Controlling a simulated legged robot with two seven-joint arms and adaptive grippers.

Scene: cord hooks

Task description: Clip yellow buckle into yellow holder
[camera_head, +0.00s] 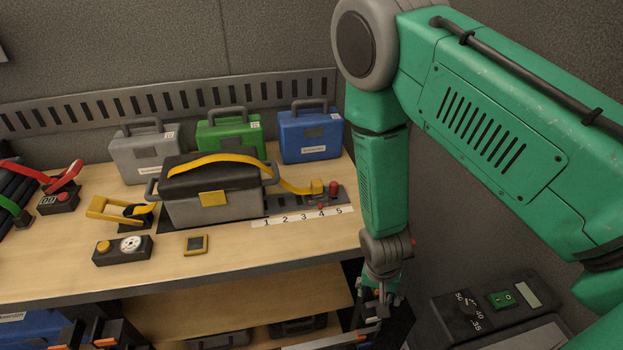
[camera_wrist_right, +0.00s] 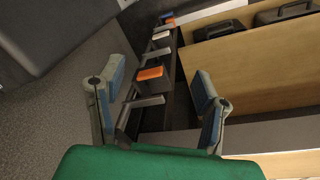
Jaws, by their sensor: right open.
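A yellow strap (camera_head: 228,160) arches over the grey and black toolbox (camera_head: 205,208) on the bench. Its right part runs down to a small yellow buckle-like block (camera_head: 317,187) on the dark strip behind the numbered label. A yellow piece (camera_head: 212,198) sits on the toolbox front, and a yellow clamp-like piece (camera_head: 120,211) stands to its left; I cannot tell which is the holder. My right gripper (camera_head: 378,305) hangs low beside the bench's right end, far from these yellow parts. In the right wrist view its fingers (camera_wrist_right: 155,103) are spread with nothing between them. My left gripper is not in view.
Grey, green and blue cases (camera_head: 311,134) stand behind the toolbox. A dial box (camera_head: 122,250) and a small yellow-framed device (camera_head: 195,244) lie in front. Below the bench top is a shelf (camera_head: 225,300). Orange-tipped brackets (camera_wrist_right: 149,73) show beyond my right fingers. A dark control panel (camera_head: 490,305) stands lower right.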

